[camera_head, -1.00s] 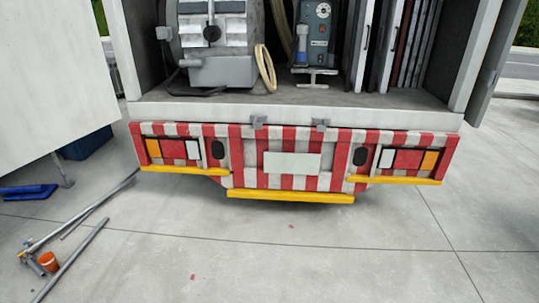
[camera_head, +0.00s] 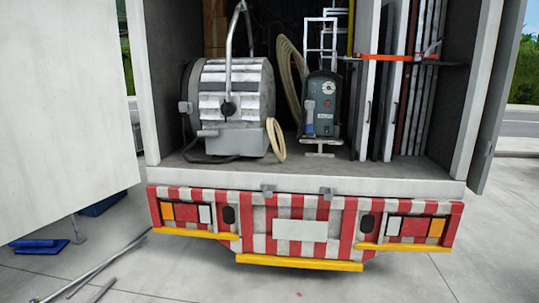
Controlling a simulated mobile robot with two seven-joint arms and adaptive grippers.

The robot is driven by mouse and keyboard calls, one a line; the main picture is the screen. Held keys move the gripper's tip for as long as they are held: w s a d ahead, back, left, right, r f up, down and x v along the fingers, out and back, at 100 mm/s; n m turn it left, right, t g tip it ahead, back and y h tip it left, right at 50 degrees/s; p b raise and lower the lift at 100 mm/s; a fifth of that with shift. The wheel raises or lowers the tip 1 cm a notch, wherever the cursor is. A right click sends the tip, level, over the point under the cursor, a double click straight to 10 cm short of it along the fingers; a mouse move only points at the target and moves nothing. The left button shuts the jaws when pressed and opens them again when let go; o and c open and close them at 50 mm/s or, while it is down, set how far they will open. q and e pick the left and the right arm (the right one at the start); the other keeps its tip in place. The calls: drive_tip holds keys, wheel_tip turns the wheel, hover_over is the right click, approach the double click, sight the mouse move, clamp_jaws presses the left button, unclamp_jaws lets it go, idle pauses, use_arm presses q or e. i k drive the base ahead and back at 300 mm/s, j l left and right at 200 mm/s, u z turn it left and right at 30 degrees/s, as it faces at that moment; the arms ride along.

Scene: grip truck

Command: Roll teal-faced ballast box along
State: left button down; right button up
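The ballast box (camera_head: 322,92) stands upright on the truck's cargo floor, right of the middle. Its face is dark grey-teal with a round dial near the top and a blue part at its lower left. A metal hand-cart frame (camera_head: 321,38) rises behind it, and a small pale foot plate (camera_head: 320,143) shows under its front. I cannot tell how the box is fixed to the frame. Neither of my grippers shows in this view.
A large studio lamp (camera_head: 228,95) stands left of the box, with a coiled hose (camera_head: 276,140) beside it. Strapped panels (camera_head: 413,100) stand at the right. The red-and-white bumper (camera_head: 301,229) is below the cargo floor edge. Metal poles (camera_head: 103,266) lie on the pavement at the left.

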sight(326, 113)
drive_tip(key=u, duration=1.5)
drive_tip(key=z, duration=1.75)
drive_tip(key=i+l, duration=0.15)
drive_tip(key=l, duration=0.2)
drive_tip(key=i+l, duration=0.2)
drive_tip(key=l, duration=0.15)
drive_tip(key=i+l, duration=0.15)
drive_tip(key=l, duration=0.2)
drive_tip(key=i+l, duration=0.85)
drive_tip(key=i, duration=0.15)
drive_tip(key=i+j, duration=0.2)
drive_tip(key=i, duration=0.2)
drive_tip(key=i+j, duration=0.2)
drive_tip(key=i, duration=0.2)
drive_tip(key=i+j, duration=0.2)
drive_tip(key=i, duration=0.25)
